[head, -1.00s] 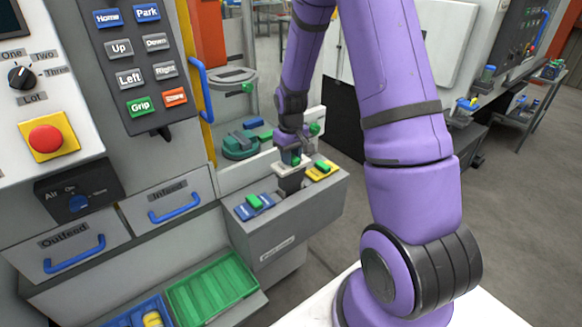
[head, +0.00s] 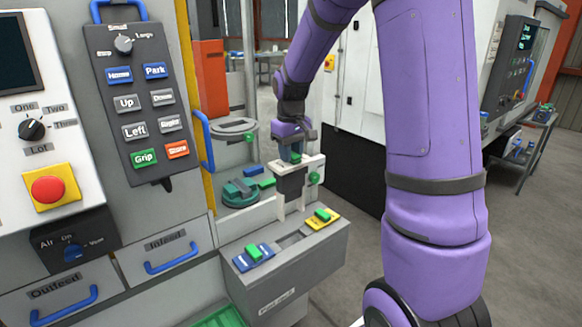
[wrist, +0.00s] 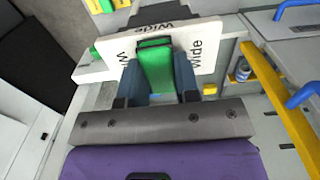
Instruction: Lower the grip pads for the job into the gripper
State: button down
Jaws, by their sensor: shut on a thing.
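My gripper (head: 296,155) is shut on the green handle (wrist: 155,68) of the white grip-pad piece marked "Wide" (wrist: 206,45). In the head view this piece (head: 313,163) is held roughly level above a grey rack (head: 300,272), with a dark body and pale legs below its top. The rack's middle slot shows empty, between a blue piece (head: 243,263) and a yellow piece (head: 331,222), each with a green handle. I cannot tell which part of the machine is the loader's gripper.
A round teal fixture (head: 238,198) and a grey disc with a green knob (head: 232,133) stand behind, left of my gripper. A button panel (head: 150,115), red stop button (head: 47,189), Air dial (head: 72,251) and Infeed drawer (head: 150,240) are at the left.

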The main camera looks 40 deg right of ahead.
jog(key=shift+r, duration=0.5)
notch_tip(320, 180, up, 19)
dwell(2.2)
dwell(0.3)
